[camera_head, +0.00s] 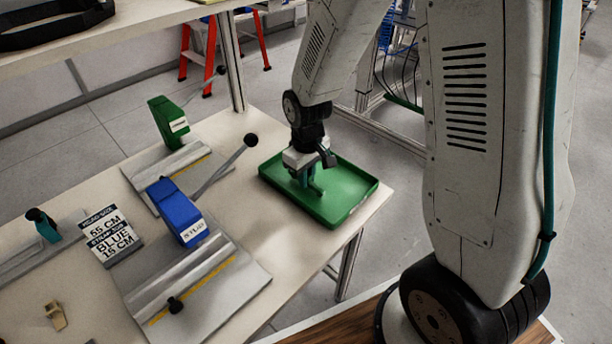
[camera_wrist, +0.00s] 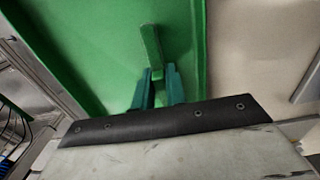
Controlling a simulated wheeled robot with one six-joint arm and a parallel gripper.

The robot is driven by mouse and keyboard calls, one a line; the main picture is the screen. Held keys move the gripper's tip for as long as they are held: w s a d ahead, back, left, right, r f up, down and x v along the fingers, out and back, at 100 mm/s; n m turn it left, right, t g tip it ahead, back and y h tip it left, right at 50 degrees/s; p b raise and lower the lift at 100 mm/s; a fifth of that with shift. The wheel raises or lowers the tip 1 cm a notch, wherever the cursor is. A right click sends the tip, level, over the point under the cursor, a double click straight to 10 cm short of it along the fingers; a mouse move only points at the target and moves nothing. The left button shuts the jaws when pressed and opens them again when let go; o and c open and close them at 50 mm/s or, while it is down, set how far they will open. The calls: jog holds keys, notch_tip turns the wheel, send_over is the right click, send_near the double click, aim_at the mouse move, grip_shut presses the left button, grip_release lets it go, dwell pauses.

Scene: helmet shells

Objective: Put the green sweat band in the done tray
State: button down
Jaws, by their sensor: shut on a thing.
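The done tray appears as a green tray (camera_head: 345,187) at the right end of the table. My gripper (camera_head: 311,188) points down inside the tray's outline, over its left part. In the wrist view its two teal fingers (camera_wrist: 159,88) are shut on the green sweat band (camera_wrist: 151,45), a narrow green strip that sticks out beyond the fingertips over the tray floor (camera_wrist: 95,50). I cannot tell whether the band touches the floor. In the head view the band is mostly hidden by the gripper and blends with the tray.
A blue-headed device (camera_head: 177,210) and a green-headed device (camera_head: 167,122), each on a grey plate, stand left of the tray. One lever (camera_head: 228,165) rises near the tray's left side. A sign (camera_head: 109,236) reads 55 CM, BLUE, 15 CM. A tan piece (camera_head: 56,315) lies front left.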

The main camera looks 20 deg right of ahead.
jog(key=shift+f, duration=0.15)
jog(key=c, duration=1.4)
grip_release()
jog(key=shift+c, duration=0.2)
notch_tip(320, 180, up, 12)
jog(key=r, duration=0.1)
jog(key=s+d+r+m, duration=0.1)
jog(key=s+r, duration=0.3)
jog(key=s, duration=0.3)
jog(key=s+d+r+m, duration=0.1)
jog(key=s+r, duration=0.3)
jog(key=s, duration=0.4)
jog(key=s+d+r+m+t, duration=0.1)
jog(key=s+r, duration=0.3)
jog(key=s, duration=0.4)
jog(key=shift+d+r+m, duration=0.15)
jog(key=shift+d+m, duration=0.15)
jog(key=shift+m, duration=0.5)
